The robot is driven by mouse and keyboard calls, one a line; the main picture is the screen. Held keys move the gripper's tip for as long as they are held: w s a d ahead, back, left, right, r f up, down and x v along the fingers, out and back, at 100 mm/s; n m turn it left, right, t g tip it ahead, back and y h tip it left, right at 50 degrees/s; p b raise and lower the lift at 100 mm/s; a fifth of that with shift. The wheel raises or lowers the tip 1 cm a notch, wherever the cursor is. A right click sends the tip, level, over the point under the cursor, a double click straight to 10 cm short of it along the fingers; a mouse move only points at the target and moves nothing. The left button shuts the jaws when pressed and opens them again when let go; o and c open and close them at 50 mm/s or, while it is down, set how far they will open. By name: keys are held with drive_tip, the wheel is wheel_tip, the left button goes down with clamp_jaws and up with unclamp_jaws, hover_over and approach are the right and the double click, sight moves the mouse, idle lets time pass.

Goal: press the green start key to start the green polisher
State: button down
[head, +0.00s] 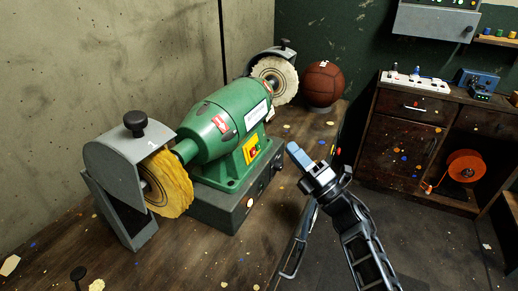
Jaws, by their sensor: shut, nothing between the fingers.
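The green polisher (210,130) stands on the wooden bench, with a yellow buffing wheel (165,185) at its near end and a cream one (275,80) at its far end. A yellow switch plate (250,149) on its right-hand side bears small keys. A red patch shows on it, but the green start key is too small to make out surely. My gripper (293,149) is shut and empty, its blue-grey fingers pointing up and left toward the plate. A visible gap separates the fingertips from the plate.
A brown leather ball (322,84) sits at the bench's far end. Grey guards (125,155) cover parts of the wheels. A wooden cabinet (395,145) with a power strip (415,82) and an orange reel (465,168) stands at right. Open floor lies between bench and cabinet.

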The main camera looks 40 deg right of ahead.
sight(259, 146)
drive_tip(key=shift+w+a+f+b, duration=0.25)
drive_tip(key=shift+w+b, duration=0.25)
drive_tip(key=shift+w, duration=0.4)
drive_tip(key=shift+w+a+f+b, duration=0.2)
drive_tip(key=shift+w+a+b, duration=0.25)
drive_tip(key=shift+w, duration=0.45)
drive_tip(key=shift+w+a+f+b, duration=0.25)
drive_tip(key=shift+w+b, duration=0.25)
drive_tip(key=shift+w, duration=0.4)
drive_tip(key=shift+w+a+b, duration=0.15)
drive_tip(key=shift+w+b, duration=0.2)
drive_tip(key=shift+w+a+f+b, duration=0.1)
drive_tip(key=shift+w+a+b, duration=0.05)
drive_tip(key=shift+w+b, duration=0.25)
idle(0.6)
idle(0.4)
drive_tip(key=shift+s+d+p, duration=0.3)
drive_tip(key=shift+s+p, duration=0.15)
drive_tip(key=shift+s, duration=0.35)
drive_tip(key=shift+r, duration=0.2)
